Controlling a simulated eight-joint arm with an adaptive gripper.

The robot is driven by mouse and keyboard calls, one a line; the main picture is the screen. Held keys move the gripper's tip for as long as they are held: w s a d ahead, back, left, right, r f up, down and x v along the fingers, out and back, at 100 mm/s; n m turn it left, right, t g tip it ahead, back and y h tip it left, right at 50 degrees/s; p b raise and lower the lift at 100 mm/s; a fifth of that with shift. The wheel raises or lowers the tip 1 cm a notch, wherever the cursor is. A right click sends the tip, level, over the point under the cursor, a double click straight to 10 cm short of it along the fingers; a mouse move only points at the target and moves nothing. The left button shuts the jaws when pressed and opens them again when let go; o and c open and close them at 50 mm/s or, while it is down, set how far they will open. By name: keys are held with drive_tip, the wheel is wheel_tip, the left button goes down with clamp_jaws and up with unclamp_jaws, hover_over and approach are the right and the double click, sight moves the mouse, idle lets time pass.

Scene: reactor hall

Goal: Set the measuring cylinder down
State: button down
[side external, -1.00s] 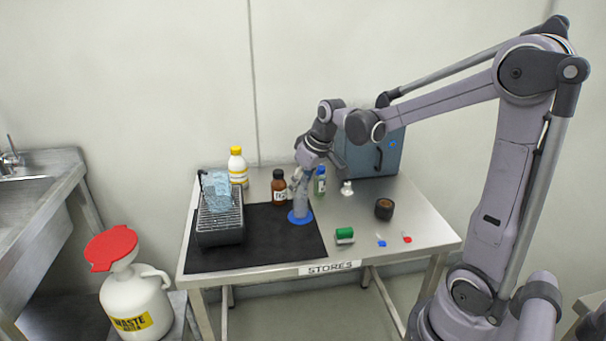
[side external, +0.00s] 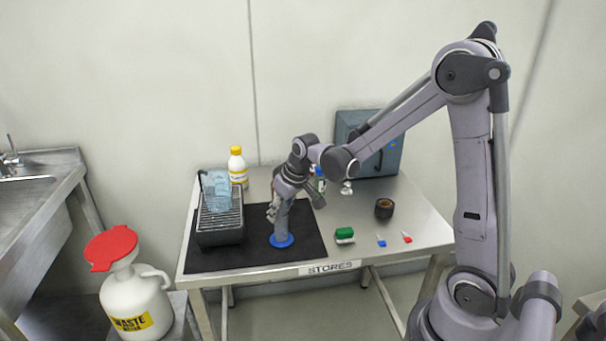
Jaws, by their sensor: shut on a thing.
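The measuring cylinder (side external: 283,222) has a blue round base (side external: 282,241) and a pale greyish tube, and it looks close to upright with a slight lean. My gripper (side external: 278,206) is shut on the upper part of the tube, which it partly hides. The cylinder is over the right part of the black mat (side external: 260,256). I cannot tell whether its base touches the mat or hovers just above it.
A dark rack (side external: 220,238) with a light blue item stands left on the mat. Behind are a yellow-capped white bottle (side external: 238,168) and a blue-grey box (side external: 383,155). Bare mat lies in front.

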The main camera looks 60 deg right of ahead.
drive_tip(key=c, duration=0.8)
unclamp_jaws()
drive_tip(key=shift+f, duration=0.15)
drive_tip(key=shift+c, duration=0.2)
drive_tip(key=v, duration=1.2)
drive_tip(key=s+a+f+t, duration=0.1)
drive_tip(key=s+a+t, duration=0.1)
drive_tip(key=s+a, duration=0.7)
drive_tip(key=shift+s+a+n+t, duration=0.2)
drive_tip(key=shift+s+n+t, duration=0.15)
drive_tip(key=shift+s, duration=1.35)
